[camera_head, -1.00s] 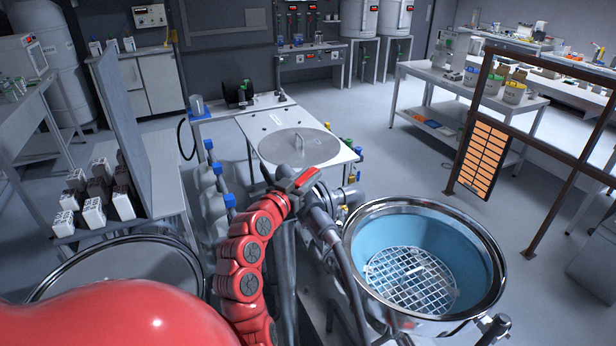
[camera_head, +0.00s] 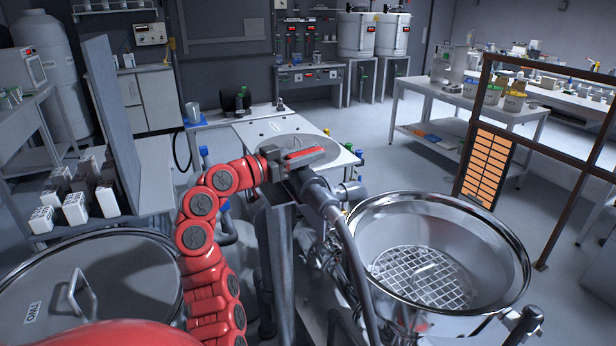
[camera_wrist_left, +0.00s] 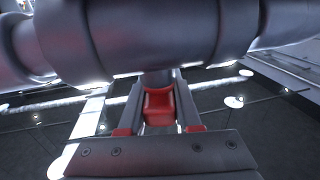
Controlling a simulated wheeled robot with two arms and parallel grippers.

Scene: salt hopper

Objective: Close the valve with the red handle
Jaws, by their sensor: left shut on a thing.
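The valve's red handle (camera_head: 306,155) sits on top of a grey pipe (camera_head: 318,192), left of the steel hopper, and lies nearly level across the head view. My left gripper (camera_head: 284,163) is at the handle's near left end. In the left wrist view, the fingers (camera_wrist_left: 160,108) stand on both sides of the red handle (camera_wrist_left: 158,104) and are shut on it, with the thick grey pipe (camera_wrist_left: 150,38) just beyond. The valve's inside is hidden. My right gripper is not in view.
The open steel hopper (camera_head: 512,268) with a white grate (camera_head: 422,275) stands right of the pipe. A lidded tank (camera_head: 125,262) is at the lower left. Tables and a brown-framed rail (camera_head: 560,156) stand farther off. Open floor lies behind the hopper.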

